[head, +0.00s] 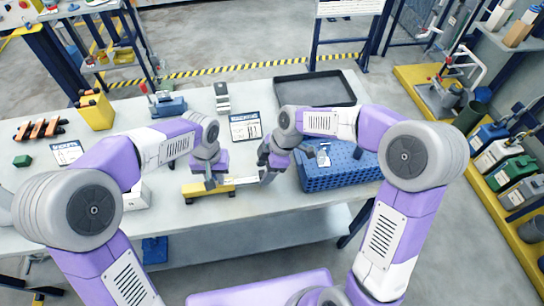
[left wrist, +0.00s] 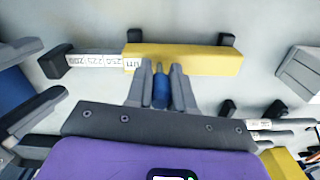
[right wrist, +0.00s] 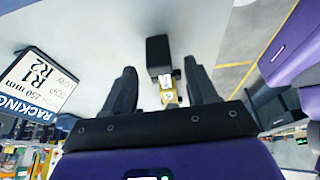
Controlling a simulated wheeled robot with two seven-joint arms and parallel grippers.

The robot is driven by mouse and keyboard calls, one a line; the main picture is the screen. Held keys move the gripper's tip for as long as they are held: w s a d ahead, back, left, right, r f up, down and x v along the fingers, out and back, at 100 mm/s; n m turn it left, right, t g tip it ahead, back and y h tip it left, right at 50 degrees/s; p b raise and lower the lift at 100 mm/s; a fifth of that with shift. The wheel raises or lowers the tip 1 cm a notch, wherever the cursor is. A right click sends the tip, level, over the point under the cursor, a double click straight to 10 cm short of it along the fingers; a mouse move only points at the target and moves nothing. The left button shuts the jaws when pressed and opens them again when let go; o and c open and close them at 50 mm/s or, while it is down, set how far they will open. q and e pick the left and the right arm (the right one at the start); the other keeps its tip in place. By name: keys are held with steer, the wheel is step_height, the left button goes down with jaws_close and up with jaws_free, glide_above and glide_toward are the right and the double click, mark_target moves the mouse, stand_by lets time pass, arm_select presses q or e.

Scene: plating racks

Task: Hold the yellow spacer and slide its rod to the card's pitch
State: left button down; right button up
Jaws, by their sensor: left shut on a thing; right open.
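The yellow spacer (head: 208,190) lies on the table. Its pale rod (head: 246,181) extends right and bears a printed mm scale (left wrist: 97,60) in the left wrist view. The rod ends in a dark block (left wrist: 54,66). My left gripper (head: 209,181) is shut on the spacer's blue grip (left wrist: 160,90), beside the scale window. My right gripper (head: 267,174) is open at the rod's end; in the right wrist view the dark end block (right wrist: 158,50) lies between and beyond its fingers, not clasped. The card (head: 245,126) behind shows R1, R2 and a mm figure, hard to read.
A blue perforated rack (head: 340,177) stands right of my right gripper. A black tray (head: 314,90) is at the back right. Another card (head: 67,152), a yellow box (head: 96,111) and orange-and-dark parts (head: 40,129) are at left. The table between spacer and cards is clear.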

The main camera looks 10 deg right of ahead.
steer(key=v, duration=0.8)
arm_select(q)
steer(key=c, duration=0.9)
jaws_free()
arm_select(e)
steer(key=shift+f, duration=0.1)
